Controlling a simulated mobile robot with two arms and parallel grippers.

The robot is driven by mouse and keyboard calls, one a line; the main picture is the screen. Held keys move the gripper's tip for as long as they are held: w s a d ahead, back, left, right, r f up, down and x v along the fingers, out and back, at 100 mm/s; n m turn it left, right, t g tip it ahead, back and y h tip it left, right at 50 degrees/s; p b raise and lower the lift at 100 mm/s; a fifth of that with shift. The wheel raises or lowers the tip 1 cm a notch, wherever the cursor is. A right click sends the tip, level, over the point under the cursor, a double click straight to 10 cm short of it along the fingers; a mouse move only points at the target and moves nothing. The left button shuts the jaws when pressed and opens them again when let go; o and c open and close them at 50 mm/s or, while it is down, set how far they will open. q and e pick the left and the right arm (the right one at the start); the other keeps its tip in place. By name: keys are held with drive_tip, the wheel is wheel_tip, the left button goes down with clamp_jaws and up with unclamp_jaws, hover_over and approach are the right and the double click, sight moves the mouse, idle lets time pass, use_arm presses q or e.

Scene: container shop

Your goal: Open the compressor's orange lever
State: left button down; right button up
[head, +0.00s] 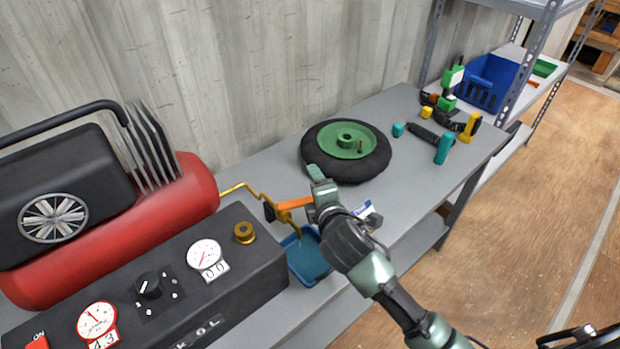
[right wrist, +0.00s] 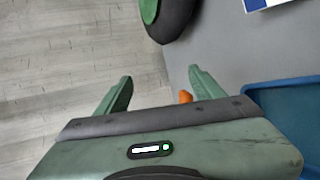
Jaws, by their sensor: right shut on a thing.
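The compressor has a red tank (head: 190,190) and a black control box with gauges (head: 265,265) at the left of the head view. A brass pipe (head: 238,187) runs from it to a valve with the orange lever (head: 294,203). The lever points right, into my right gripper (head: 316,188). That gripper is shut on the lever's outer end, its fingers some way apart. In the right wrist view, a small orange bit of the lever (right wrist: 185,97) shows beside the right finger; the gripper body hides the rest. My left gripper is not in view.
A blue tray (head: 308,262) lies below the lever. A black wheel with a green hub (head: 345,150) lies behind the gripper. Tools, a drill and a blue crate (head: 487,82) are at the back right. The corrugated wall borders the grey bench.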

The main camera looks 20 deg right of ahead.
drive_tip(key=shift+s+d+r+p, duration=0.15)
drive_tip(key=shift+s+d+r, duration=0.1)
drive_tip(key=shift+s+r, duration=0.3)
drive_tip(key=shift+s+d+r+p, duration=0.15)
drive_tip(key=shift+s+d+r, duration=0.1)
drive_tip(key=shift+s+r, duration=0.25)
drive_tip(key=shift+c, duration=0.5)
drive_tip(key=shift+s+d+f+p, duration=0.2)
drive_tip(key=shift+s+d, duration=0.1)
drive_tip(key=shift+s, duration=0.3)
drive_tip(key=shift+s+d+f+p, duration=0.15)
drive_tip(key=shift+s+d+f, duration=0.1)
drive_tip(key=shift+s, duration=0.3)
drive_tip(key=shift+r+p, duration=0.1)
drive_tip(key=shift+p, duration=0.35)
drive_tip(key=shift+c, duration=0.3)
